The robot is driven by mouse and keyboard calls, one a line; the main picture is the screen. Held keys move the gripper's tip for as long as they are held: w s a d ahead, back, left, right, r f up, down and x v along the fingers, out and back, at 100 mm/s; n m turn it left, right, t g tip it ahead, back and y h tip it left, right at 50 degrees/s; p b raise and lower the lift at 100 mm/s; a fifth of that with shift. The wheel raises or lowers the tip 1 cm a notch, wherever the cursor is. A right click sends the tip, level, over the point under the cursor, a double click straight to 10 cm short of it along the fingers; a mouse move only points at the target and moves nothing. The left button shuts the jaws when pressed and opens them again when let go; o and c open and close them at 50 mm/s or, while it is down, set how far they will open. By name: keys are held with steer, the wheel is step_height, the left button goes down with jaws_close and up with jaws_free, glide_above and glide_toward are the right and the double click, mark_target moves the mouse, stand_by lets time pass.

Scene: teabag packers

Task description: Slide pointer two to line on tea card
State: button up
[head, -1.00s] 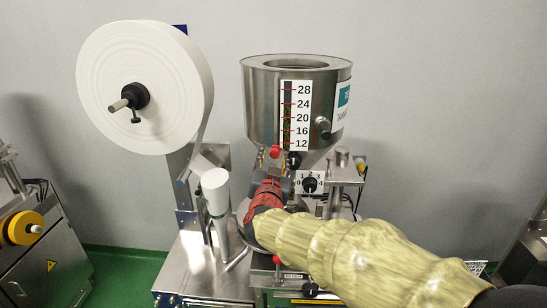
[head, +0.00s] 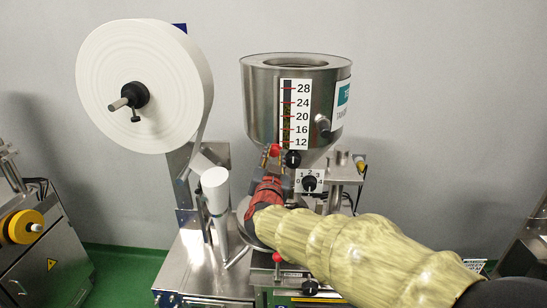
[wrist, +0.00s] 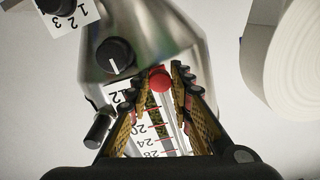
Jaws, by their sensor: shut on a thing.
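A steel hopper (head: 262,90) carries a vertical scale (head: 302,97) marked 12 to 28. A red pointer knob (head: 275,150) sits at the foot of the scale, slightly below the 12 mark; it also shows in the wrist view (wrist: 159,78). My gripper (head: 271,154) is shut on this knob, with a ridged finger on each side of it in the wrist view. A second red knob (head: 277,257) sits lower on the machine. A white and teal card (head: 343,99) is on the hopper's right side; its text is cut off by the curve.
A black knob (head: 292,158) is just right of the held pointer. A numbered dial (head: 309,182) is below it. A large white paper roll (head: 150,60) stands at left, with a white cylinder (head: 215,190) nearer. Wall is clear to the right.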

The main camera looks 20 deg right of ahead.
jaws_close()
step_height(320, 180, up, 14)
steer(key=p, duration=0.9)
steer(key=shift+r, duration=0.1)
steer(key=o, duration=1)
jaws_free()
steer(key=shift+c, duration=0.2)
steer(key=v, duration=1.2)
